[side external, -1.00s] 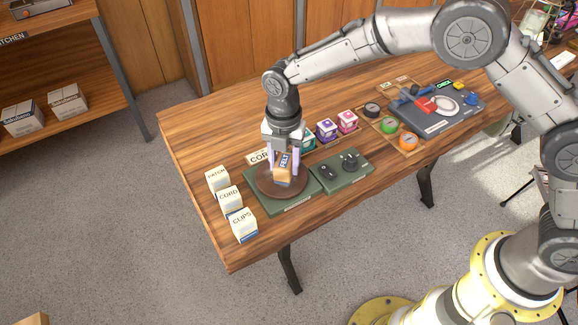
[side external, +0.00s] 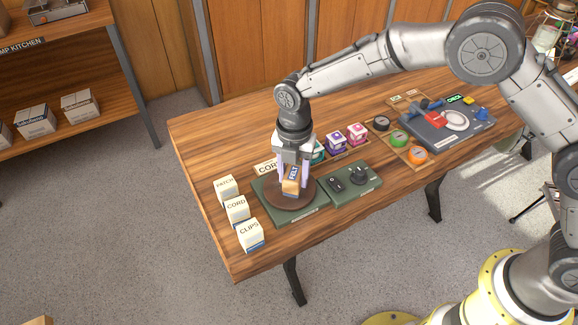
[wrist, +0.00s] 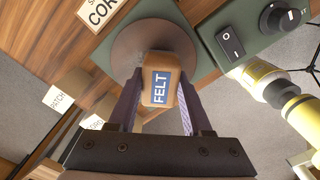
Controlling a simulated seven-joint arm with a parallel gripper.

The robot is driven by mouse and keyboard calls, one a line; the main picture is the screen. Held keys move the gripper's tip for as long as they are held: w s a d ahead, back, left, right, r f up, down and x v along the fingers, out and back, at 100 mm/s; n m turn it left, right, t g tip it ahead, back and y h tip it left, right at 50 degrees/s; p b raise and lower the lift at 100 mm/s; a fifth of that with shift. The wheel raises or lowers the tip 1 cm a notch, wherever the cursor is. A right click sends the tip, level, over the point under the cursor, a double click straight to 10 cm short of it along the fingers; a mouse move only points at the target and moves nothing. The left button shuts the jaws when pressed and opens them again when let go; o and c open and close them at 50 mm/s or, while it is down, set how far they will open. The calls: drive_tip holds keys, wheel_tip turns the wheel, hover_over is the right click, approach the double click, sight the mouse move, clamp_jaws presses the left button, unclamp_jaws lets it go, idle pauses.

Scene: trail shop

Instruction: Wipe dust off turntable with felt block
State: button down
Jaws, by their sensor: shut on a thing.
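The felt block (side external: 291,186) is tan with a blue FELT label. My gripper (side external: 293,180) is shut on it, with a finger on either side. The block is at the brown round turntable (side external: 306,196), which sits on a green base (side external: 272,207). In the wrist view the felt block (wrist: 160,82) is between my fingers, over the near part of the turntable (wrist: 128,38). I cannot tell whether its underside touches the disc.
A green control box (side external: 350,183) with a switch and knob adjoins the turntable base. White boxes labelled PATCH (side external: 226,189), CORD (side external: 237,209) and CLIPS (side external: 251,235) stand left. Small colored boxes (side external: 337,141) and a tray of discs (side external: 399,137) lie behind and to the right.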

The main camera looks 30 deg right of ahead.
sight(299, 183)
drive_tip(key=shift+s+a, duration=0.2)
drive_tip(key=shift+s, duration=1.35)
drive_tip(key=shift+w+a, duration=0.1)
drive_tip(key=shift+a, duration=0.35)
drive_tip(key=shift+w+d, duration=0.15)
drive_tip(key=shift+w, duration=1.8)
drive_tip(key=shift+w+d, duration=0.15)
drive_tip(key=shift+w, duration=1.75)
drive_tip(key=shift+s+a, duration=0.15)
drive_tip(key=shift+s, duration=1.8)
drive_tip(key=shift+s+a, duration=0.15)
drive_tip(key=shift+s, duration=1.75)
wheel_tip(299, 183, up, 8)
